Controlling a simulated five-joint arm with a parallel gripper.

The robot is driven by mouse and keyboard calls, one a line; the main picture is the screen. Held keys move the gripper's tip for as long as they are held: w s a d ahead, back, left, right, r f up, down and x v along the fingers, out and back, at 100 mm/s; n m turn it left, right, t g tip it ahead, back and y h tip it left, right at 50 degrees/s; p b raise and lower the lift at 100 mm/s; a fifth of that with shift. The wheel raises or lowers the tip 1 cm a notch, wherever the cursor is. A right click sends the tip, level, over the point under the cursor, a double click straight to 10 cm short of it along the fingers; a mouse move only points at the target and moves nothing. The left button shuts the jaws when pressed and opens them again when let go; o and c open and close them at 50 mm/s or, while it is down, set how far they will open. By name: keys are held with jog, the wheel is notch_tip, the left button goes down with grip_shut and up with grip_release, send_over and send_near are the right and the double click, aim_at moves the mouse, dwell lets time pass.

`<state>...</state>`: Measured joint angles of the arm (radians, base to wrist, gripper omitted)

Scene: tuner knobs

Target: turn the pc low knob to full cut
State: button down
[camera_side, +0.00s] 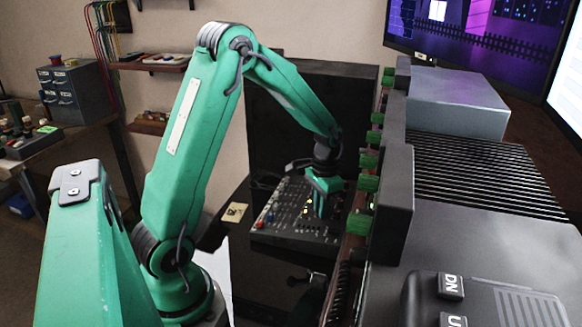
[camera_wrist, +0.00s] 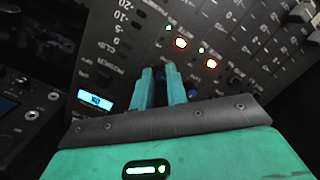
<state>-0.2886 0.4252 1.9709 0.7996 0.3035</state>
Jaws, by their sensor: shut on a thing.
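A dark mixer panel (camera_side: 283,212) with rows of small knobs lies below my arm in the side view. The panel (camera_wrist: 120,50) also fills the upper wrist view. My gripper (camera_wrist: 160,72) has its two teal fingers down at the panel, shut on a small knob between their tips. The fingers hide most of this knob, and I cannot read its label or which way it points. A blue knob (camera_wrist: 193,94) sits just right of the fingers. In the side view my gripper (camera_side: 320,208) is over the panel's right part.
Lit buttons (camera_wrist: 181,43) and more knobs and switches crowd the panel near the fingers. A small lit display (camera_wrist: 96,100) is left of them. In the side view, a dark rack with green blocks (camera_side: 368,160) stands close on the right. A yellowish note (camera_side: 234,212) lies left of the panel.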

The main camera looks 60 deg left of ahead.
jog(key=c, duration=1.4)
grip_release()
jog(key=shift+a+f, duration=0.1)
jog(key=shift+a, duration=0.1)
jog(key=shift+r, duration=0.2)
jog(key=shift+w+r, duration=0.2)
jog(key=shift+r, duration=3.55)
jog(key=shift+c, duration=1.4)
jog(key=m, duration=0.4)
jog(key=s+m+t, duration=0.1)
jog(key=shift+d+m, duration=0.4)
